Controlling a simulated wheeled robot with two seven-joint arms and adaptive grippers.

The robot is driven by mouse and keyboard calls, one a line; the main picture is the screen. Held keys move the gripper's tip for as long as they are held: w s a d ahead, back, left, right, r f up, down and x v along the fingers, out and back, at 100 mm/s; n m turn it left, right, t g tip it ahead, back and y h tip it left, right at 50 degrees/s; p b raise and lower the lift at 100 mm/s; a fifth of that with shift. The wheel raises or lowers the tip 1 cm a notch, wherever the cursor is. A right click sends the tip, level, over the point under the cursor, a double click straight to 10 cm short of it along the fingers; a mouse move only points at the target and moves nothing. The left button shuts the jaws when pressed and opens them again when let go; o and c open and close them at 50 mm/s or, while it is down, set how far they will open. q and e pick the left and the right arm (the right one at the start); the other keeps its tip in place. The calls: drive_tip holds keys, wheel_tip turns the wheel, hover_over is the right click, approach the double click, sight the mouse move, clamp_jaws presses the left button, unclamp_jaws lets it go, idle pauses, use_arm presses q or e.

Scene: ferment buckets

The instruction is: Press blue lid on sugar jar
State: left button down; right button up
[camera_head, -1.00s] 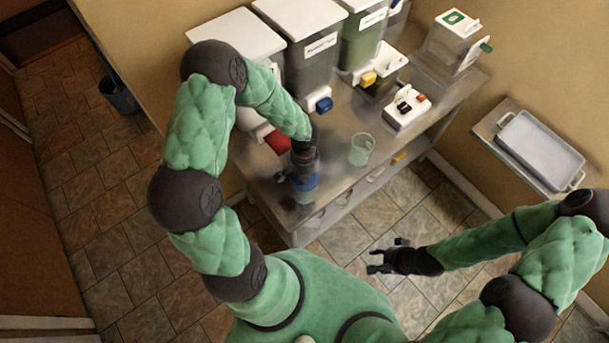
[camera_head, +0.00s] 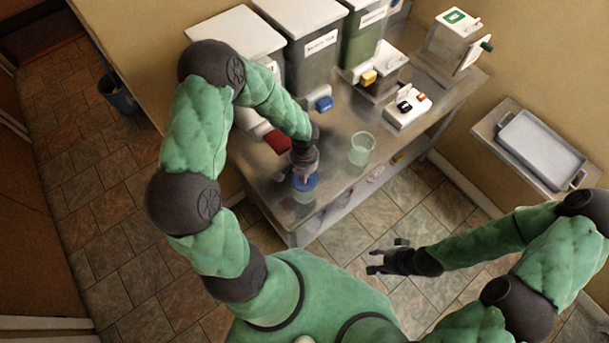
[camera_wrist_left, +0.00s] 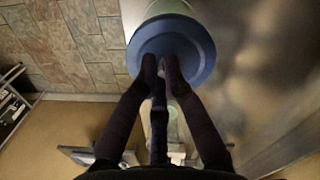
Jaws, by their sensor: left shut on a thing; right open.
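The blue lid (camera_head: 306,182) is under my left gripper (camera_head: 304,168), near the front edge of the metal table. In the left wrist view the lid (camera_wrist_left: 195,50) is a round blue disc, and the fingers of my left gripper (camera_wrist_left: 162,68) are shut on its middle. Whether the lid is fully seated cannot be told. My right gripper (camera_head: 380,262) is open and empty over the floor, in front of the table.
Large labelled bins (camera_head: 312,65) line the back. A white switch box (camera_head: 408,108) stands further right. A grey tray (camera_head: 540,150) sits on a side shelf.

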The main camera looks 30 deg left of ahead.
use_arm(q)
drive_tip(key=shift+f+b, duration=0.2)
drive_tip(key=shift+b, duration=0.5)
idle(1.4)
idle(0.3)
drive_tip(key=c, duration=0.8)
unclamp_jaws()
drive_tip(key=shift+r, duration=0.1)
drive_tip(key=shift+r+p, duration=2.25)
drive_tip(key=shift+r, duration=1.2)
clamp_jaws()
drive_tip(key=shift+f, duration=0.25)
